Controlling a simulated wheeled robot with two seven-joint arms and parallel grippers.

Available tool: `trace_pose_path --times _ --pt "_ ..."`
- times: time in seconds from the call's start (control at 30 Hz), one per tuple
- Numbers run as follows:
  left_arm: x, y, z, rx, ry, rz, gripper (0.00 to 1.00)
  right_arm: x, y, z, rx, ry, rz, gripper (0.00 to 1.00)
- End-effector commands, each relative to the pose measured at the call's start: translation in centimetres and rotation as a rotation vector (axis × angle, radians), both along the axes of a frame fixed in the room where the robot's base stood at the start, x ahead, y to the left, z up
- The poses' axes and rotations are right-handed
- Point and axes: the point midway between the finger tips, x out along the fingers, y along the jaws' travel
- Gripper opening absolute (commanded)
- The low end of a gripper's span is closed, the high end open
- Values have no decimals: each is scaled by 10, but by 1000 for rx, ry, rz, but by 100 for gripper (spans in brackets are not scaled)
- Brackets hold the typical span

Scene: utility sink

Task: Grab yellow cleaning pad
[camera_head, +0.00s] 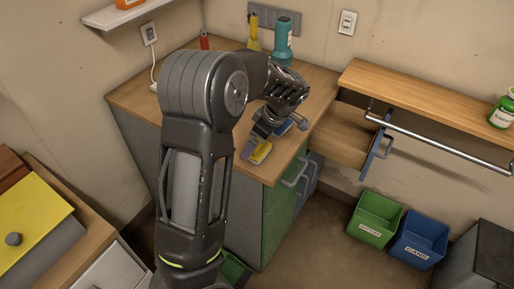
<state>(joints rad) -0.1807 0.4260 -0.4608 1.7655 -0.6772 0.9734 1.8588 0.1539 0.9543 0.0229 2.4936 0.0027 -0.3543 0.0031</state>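The yellow cleaning pad (262,154) lies on the wooden counter top (255,170) near its front right edge. My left gripper (274,136) reaches down over the counter from above. Its fingers look spread apart, with one beside the yellow pad's left end and the other near the blue item. I cannot tell whether a finger touches the pad. My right gripper is out of view.
A teal bottle (282,42) and a yellow bottle (253,34) stand at the counter's back. A wooden shelf (425,96) with a metal rail (450,148) is at the right. Green (374,220) and blue (418,243) bins stand on the floor. My arm hides the counter's left middle.

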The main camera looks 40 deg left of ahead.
Motion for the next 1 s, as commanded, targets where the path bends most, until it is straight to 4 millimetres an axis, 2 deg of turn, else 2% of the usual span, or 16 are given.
trace_pose_path --times 0.1,0.77,1.0 --pt "0 0 0 0 0 0 91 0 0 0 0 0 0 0" --pt "0 0 0 0 0 0 37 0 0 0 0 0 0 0" --pt "0 0 1 0 0 0 36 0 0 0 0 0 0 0"
